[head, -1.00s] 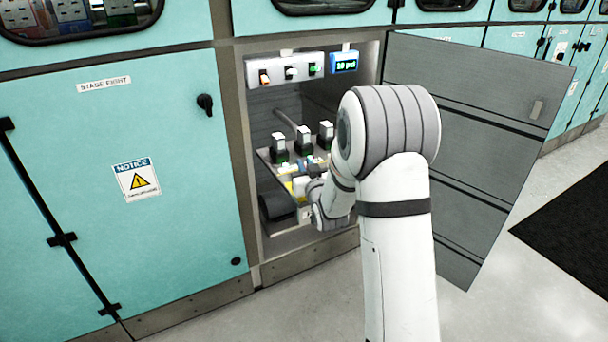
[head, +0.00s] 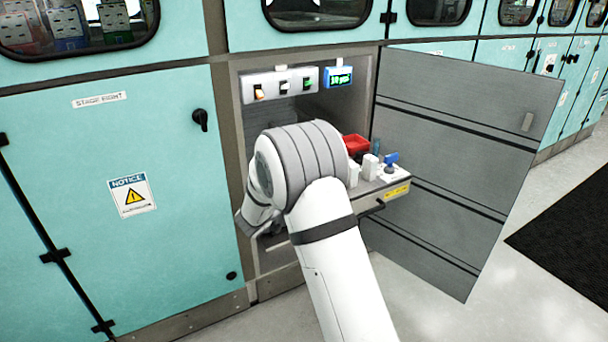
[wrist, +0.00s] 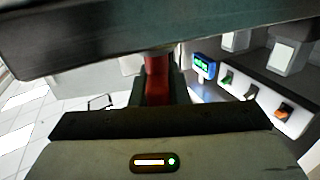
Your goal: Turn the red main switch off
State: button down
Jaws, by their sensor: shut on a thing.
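In the wrist view a narrow red part (wrist: 158,80), which looks like the handle of the red main switch, shows between the dark fingers of my gripper (wrist: 157,92). The fingers are closed on it, and they hide most of it and its mount. I cannot tell its turned position. In the head view my arm covers the gripper and the switch, in front of the open cabinet bay.
A rocker-switch panel (head: 270,86) and green-lit display (head: 340,77) are at the top of the bay. A shelf (head: 367,203) with a red bin (head: 356,143), white blocks and a blue-topped item juts out right of my arm. The grey door (head: 460,150) stands open.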

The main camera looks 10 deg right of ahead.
jog(key=shift+s+d+m+g+h+p, duration=0.1)
jog(key=shift+s+m+g+h+p, duration=0.05)
jog(key=shift+m+g+h+p, duration=1.15)
jog(key=shift+s+d+m+g+h+p, duration=0.1)
jog(key=shift+m+g+h+p, duration=0.35)
jog(key=shift+m+g, duration=0.95)
jog(key=shift+n+g, duration=0.3)
jog(key=shift+g, duration=0.3)
jog(key=c, duration=1.4)
grip_release()
jog(key=shift+a, duration=0.1)
jog(key=p+v, duration=0.1)
jog(key=v, duration=0.6)
jog(key=shift+s+a, duration=0.2)
